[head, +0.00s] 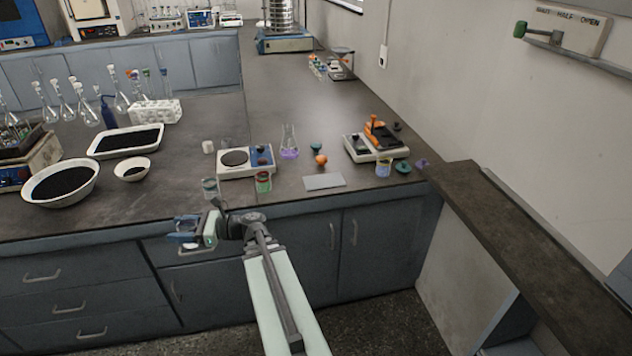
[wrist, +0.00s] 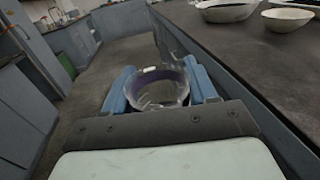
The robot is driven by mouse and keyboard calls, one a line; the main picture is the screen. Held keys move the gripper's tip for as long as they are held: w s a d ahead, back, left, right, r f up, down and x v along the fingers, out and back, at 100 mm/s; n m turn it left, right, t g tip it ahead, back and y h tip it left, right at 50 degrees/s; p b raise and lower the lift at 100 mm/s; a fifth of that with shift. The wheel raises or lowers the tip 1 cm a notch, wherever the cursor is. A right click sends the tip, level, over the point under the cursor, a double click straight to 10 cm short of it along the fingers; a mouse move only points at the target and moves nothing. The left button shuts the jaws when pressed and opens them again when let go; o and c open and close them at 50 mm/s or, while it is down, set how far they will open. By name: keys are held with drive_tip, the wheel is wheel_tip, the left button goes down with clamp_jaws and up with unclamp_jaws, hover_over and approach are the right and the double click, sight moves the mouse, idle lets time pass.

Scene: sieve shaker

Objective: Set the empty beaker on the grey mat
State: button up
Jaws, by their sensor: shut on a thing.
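My gripper (head: 183,231) is in front of the bench's front edge, left of the middle in the head view. In the wrist view, its blue fingers (wrist: 163,92) are shut on a clear glass beaker (wrist: 158,93), one on either side. It looks empty, with a dark purplish band inside the rim. The floor shows beyond it. In the head view the held beaker is hard to make out between the fingers. The grey mat (head: 324,182) lies flat and bare near the bench's front edge, to the right of my gripper and apart from it.
Between gripper and mat stand a greyish beaker (head: 209,188), a green-and-red beaker (head: 263,182) and a balance (head: 246,162). A purple flask (head: 289,145) and an orange ball (head: 321,160) are behind the mat. A blue-purple beaker (head: 383,168) and an orange-topped device (head: 376,142) stand right.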

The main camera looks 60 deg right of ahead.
drive_tip(key=s+d+r+m+t+h, duration=0.15)
drive_tip(key=s+d+h, duration=0.25)
drive_tip(key=d, duration=0.8)
drive_tip(key=s+d+r+m+t+h, duration=0.1)
drive_tip(key=s+d+r+m+h, duration=0.25)
drive_tip(key=d, duration=0.95)
drive_tip(key=s+d+r+m+t+h, duration=0.1)
drive_tip(key=s+d+r+m+h, duration=0.2)
drive_tip(key=d, duration=0.9)
drive_tip(key=m+g+h, duration=0.2)
drive_tip(key=m+h, duration=0.1)
drive_tip(key=h, duration=0.4)
hover_over(313, 179)
drive_tip(key=f, duration=0.1)
drive_tip(key=shift+f, duration=4.9)
drive_tip(key=shift+f, duration=0.1)
drive_tip(key=o, duration=1.1)
drive_tip(key=v, duration=1.2)
drive_tip(key=shift+s+d, duration=0.1)
